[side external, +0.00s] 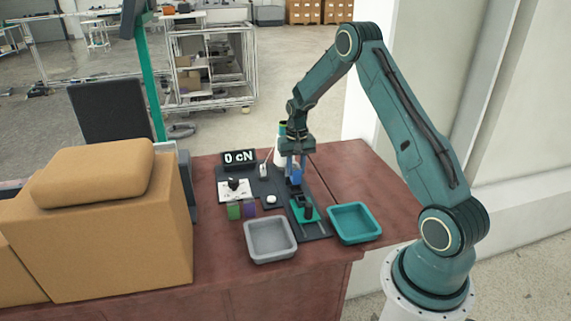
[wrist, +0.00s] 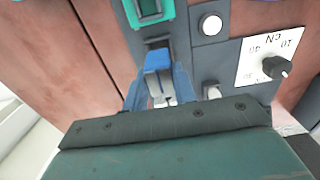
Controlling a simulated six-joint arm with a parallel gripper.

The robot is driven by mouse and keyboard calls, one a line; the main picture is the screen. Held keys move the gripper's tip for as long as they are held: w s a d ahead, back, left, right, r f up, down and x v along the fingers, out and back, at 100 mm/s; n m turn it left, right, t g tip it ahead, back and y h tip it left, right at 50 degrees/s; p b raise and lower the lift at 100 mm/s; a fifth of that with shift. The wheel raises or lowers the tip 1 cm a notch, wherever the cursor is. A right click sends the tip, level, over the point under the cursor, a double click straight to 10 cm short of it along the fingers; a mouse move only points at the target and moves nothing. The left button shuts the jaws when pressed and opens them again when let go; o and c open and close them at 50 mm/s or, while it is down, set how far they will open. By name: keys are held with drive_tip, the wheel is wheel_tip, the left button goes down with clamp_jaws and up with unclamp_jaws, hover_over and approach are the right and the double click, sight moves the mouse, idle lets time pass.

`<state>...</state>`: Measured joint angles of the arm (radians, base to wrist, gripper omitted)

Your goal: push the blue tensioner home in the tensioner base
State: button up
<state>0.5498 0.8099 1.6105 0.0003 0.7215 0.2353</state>
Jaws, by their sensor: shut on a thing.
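The blue tensioner (side external: 295,175) is upright between the fingers of my gripper (side external: 293,165), over the dark grey plate. In the wrist view the tensioner (wrist: 158,61) shows a blue top and a pale lower part, and my gripper (wrist: 158,88) is shut on it from both sides. A dark recess (wrist: 158,43), which looks like part of the tensioner base, is right beside the tensioner's blue end. The fingers and wrist hide the tensioner's underside, so I cannot tell how deep it sits or whether it touches the base.
A green holder (side external: 298,214) with a black part is in front. A grey tray (side external: 270,240) and a teal tray (side external: 354,223) flank the plate's front end. A dial panel (side external: 235,190), white button (side external: 271,198) and "0 cN" display (side external: 239,157) are left. Boxes (side external: 110,230) stand far left.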

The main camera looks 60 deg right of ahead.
sight(296, 177)
drive_tip(key=shift+f, duration=0.4)
drive_tip(key=shift+f, duration=0.4)
idle(0.7)
drive_tip(key=shift+f, duration=0.55)
drive_tip(key=shift+f, duration=0.65)
idle(0.9)
drive_tip(key=o, duration=1.3)
drive_tip(key=shift+c, duration=0.2)
drive_tip(key=shift+r, duration=3.45)
